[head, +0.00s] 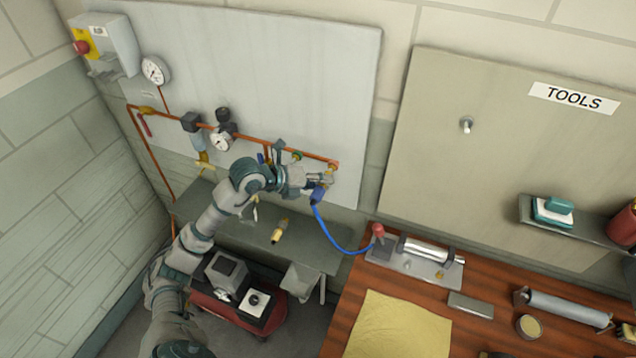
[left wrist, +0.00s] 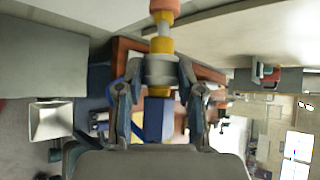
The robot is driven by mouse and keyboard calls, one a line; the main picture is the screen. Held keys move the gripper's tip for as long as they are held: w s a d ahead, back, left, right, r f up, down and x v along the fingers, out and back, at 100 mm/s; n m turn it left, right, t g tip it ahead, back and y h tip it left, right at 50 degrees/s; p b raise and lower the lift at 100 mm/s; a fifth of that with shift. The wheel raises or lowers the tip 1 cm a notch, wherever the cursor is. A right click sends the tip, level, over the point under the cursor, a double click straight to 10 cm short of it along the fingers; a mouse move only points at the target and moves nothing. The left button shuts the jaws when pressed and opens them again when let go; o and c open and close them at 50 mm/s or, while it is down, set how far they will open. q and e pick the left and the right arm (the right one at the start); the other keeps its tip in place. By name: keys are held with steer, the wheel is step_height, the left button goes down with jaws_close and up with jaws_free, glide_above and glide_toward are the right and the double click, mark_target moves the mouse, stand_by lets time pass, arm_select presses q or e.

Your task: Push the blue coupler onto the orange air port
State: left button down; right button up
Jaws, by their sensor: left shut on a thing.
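My left gripper (head: 318,182) is at the right end of the copper pipe on the wall panel. It is shut on the blue coupler (head: 318,195), whose blue hose hangs down to the right. In the left wrist view the fingers (left wrist: 160,72) grip a grey collar, with the coupler's blue body (left wrist: 156,120) below. An orange port (left wrist: 163,10) with a silver stem and a yellow part lies straight above the collar, in line with it. The port end also shows in the head view (head: 333,165). I cannot tell whether the coupler is fully seated. My right gripper is out of view.
Gauges (head: 155,70) and a regulator (head: 222,135) sit along the pipe on the grey panel. A grey shelf (head: 220,225) lies below my arm. A wooden bench (head: 400,290) with a metal cylinder (head: 425,250) and a yellow cloth (head: 398,328) stands at the right.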

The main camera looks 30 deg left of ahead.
arm_select(q)
steer(key=shift+w, duration=0.25)
steer(key=shift+w, duration=0.35)
steer(key=shift+w, duration=0.1)
steer(key=c, duration=0.6)
jaws_free()
steer(key=shift+c, duration=0.2)
steer(key=shift+a, duration=0.1)
steer(key=v, duration=1.2)
